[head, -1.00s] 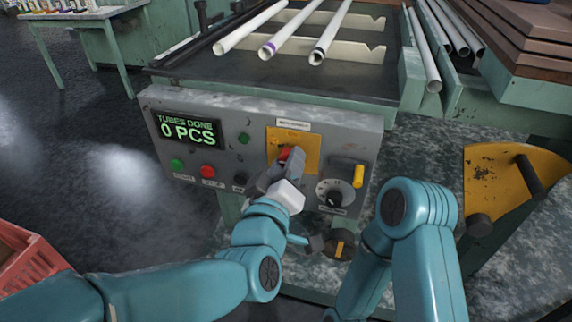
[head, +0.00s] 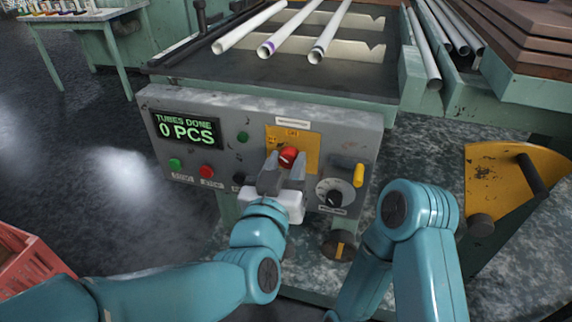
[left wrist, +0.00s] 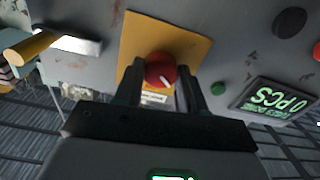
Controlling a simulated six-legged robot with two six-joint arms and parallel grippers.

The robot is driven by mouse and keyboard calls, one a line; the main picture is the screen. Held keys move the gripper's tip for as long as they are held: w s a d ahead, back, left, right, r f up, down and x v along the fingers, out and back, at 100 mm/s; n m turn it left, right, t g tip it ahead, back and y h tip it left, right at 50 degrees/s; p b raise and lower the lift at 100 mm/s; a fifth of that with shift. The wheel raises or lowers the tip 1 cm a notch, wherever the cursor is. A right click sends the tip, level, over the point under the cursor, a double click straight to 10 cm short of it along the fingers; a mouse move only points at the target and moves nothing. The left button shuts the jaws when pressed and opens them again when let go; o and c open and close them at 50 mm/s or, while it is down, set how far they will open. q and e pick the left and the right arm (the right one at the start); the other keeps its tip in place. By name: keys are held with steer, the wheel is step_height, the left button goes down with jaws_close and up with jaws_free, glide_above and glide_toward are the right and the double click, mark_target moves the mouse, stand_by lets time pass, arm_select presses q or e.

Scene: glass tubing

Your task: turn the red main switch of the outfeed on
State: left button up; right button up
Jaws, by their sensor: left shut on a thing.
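The red main switch (head: 289,156) is a round red knob on a yellow plate (head: 307,138) at the middle of the grey control panel. My left gripper (head: 284,172) is at the switch, its two grey fingers side by side, shut on the knob. The lettering on the yellow plate is too small to read. My right arm shows at the right, but its gripper is out of view.
The panel (head: 225,110) also bears a green display (head: 187,130) reading "TUBES DONE 0 PCS", green and red buttons, a dial (head: 334,196) and a yellow lever (head: 358,176) close right of my gripper. Glass tubes (head: 285,36) lie on the rack above.

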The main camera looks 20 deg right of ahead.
arm_select(q)
steer(key=m, duration=0.5)
steer(key=shift+r+m, duration=0.1)
steer(key=shift+m, duration=0.2)
steer(key=m, duration=0.5)
steer(key=shift+h+p, duration=0.3)
steer(key=o, duration=1.1)
steer(key=shift+c, duration=0.2)
steer(key=shift+s, duration=0.1)
